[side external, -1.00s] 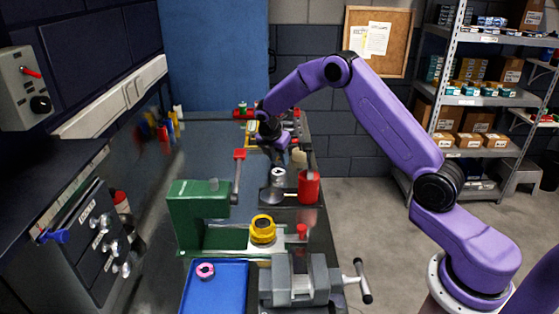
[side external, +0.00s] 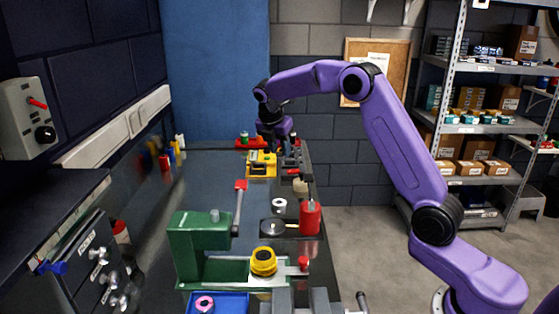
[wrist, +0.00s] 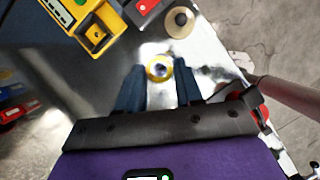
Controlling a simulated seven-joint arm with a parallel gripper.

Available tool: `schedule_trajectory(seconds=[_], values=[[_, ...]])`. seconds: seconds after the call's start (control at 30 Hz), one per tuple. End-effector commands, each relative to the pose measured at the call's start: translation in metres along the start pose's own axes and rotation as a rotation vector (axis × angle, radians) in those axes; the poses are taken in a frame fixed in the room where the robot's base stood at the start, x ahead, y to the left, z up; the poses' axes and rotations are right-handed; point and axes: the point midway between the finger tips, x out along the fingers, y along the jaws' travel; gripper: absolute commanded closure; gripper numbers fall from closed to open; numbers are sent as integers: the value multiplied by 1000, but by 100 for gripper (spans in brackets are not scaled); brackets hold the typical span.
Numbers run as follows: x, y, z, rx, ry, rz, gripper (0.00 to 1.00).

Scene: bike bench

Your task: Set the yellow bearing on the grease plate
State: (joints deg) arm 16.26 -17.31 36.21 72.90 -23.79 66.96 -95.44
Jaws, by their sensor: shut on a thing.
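My gripper (wrist: 156,74) shows in the wrist view with its two dark fingers on either side of the yellow bearing (wrist: 159,67), a small yellow ring with a silver centre. The fingers are shut on it. In the side view my gripper (side external: 270,142) is at the far end of the bench, and the bearing is too small or hidden to make out there.
A green press (side external: 198,245) with a yellow round piece (side external: 263,261) stands in front. A silver ring (side external: 279,206) stands behind the dark plate. A yellow tray (side external: 262,166) is near my gripper. A blue tray (side external: 232,303) holds a pink ring (side external: 204,304). Open bench lies left of centre.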

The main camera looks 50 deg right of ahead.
Motion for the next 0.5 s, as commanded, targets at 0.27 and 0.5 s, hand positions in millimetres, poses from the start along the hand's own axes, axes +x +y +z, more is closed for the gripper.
schedule_trajectory(seconds=[0.27, 0.5], values=[[-25, -5, -22, -59, -1, 23, 95], [-43, -17, -60, -148, -3, 61, 95]])
